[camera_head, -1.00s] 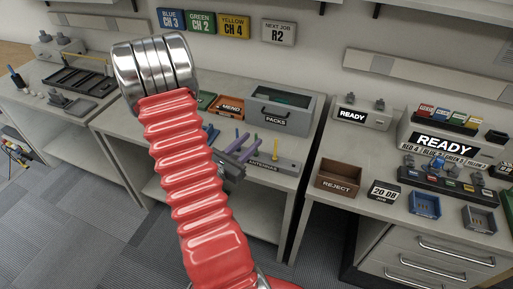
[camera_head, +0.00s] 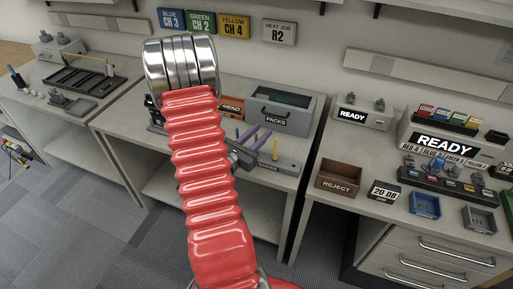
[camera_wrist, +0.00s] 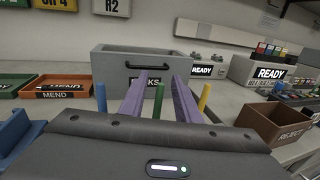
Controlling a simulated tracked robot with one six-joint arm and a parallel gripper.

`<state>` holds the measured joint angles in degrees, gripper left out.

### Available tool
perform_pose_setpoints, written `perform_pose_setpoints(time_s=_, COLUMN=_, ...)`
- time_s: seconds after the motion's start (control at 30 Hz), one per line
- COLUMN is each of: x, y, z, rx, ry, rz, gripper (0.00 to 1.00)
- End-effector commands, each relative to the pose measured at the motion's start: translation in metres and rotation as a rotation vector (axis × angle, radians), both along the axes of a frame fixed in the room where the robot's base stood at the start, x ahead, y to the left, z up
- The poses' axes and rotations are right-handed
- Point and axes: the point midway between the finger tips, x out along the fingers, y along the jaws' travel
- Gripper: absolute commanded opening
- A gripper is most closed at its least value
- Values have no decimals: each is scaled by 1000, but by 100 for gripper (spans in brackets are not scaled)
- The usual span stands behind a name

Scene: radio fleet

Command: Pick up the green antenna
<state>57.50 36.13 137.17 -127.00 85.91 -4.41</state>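The green antenna (camera_wrist: 159,101) stands upright between the two purple fingers of my gripper (camera_wrist: 161,78) in the wrist view, with a gap visible on each side. The gripper is open; the frames do not show it touching the antenna. The blue antenna (camera_wrist: 101,98) stands left of the fingers and the yellow antenna (camera_wrist: 204,97) right of them. In the head view my gripper (camera_head: 260,132) is over the antenna rack (camera_head: 287,167), and the yellow antenna (camera_head: 276,150) shows beside it. I cannot make out the green antenna there.
The grey PACKS box (camera_head: 280,111) stands behind the rack, and the orange MEND tray (camera_wrist: 63,89) is to its left. The brown REJECT box (camera_head: 340,177) is on the right bench, across a gap. Some bare bench lies around the rack.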

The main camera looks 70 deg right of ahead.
Motion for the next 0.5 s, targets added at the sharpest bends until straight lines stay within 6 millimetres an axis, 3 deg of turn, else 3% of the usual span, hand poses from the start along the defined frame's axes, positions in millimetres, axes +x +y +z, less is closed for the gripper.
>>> perform_pose_setpoints(time_s=0.2, x=-7, y=-19, z=1, rx=-2, ry=-2, rz=-1, gripper=30)
perform_pose_setpoints(time_s=0.5, x=-7, y=-20, z=1, rx=-1, ry=-1, rz=0, gripper=30)
